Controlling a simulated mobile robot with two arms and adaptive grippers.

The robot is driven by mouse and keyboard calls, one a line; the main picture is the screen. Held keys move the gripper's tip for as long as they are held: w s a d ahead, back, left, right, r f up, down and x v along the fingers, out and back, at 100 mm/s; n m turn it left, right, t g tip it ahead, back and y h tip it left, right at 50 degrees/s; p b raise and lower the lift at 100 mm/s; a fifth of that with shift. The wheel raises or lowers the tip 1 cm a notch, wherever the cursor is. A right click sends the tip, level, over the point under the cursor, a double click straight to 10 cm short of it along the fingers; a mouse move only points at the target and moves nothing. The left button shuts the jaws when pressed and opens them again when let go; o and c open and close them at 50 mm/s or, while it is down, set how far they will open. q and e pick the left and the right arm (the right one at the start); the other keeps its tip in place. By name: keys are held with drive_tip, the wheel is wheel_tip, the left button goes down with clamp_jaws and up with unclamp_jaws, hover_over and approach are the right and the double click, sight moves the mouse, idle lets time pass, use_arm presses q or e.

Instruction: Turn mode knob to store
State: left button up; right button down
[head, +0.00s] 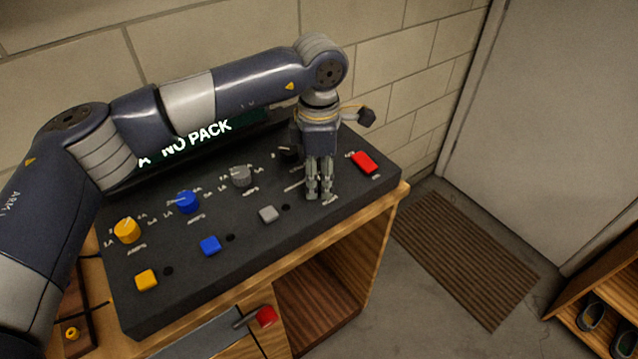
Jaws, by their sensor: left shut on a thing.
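The dark control console (180,270) stands on a wooden cabinet. My left gripper (319,194) comes down from above onto the right part of its top. Its fingers are shut, with the tips at the panel face. White markings lie on both sides of the tips. The fingers hide what they hold, which by its place is the mode knob; its pointer direction cannot be seen. A black knob (288,154) shows partly behind the gripper. My right gripper is out of view.
Grey (240,176), blue (187,202) and yellow (127,231) knobs line the console, with coloured buttons in front. A red switch (364,162) is close right of my gripper. A display (205,135) reading "NO PACK" stands behind, partly covered by my arm.

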sight(318, 180)
use_arm(q)
drive_tip(key=shift+r, duration=0.1)
idle(0.5)
drive_tip(key=o, duration=1.1)
wheel_tip(318, 180, up, 12)
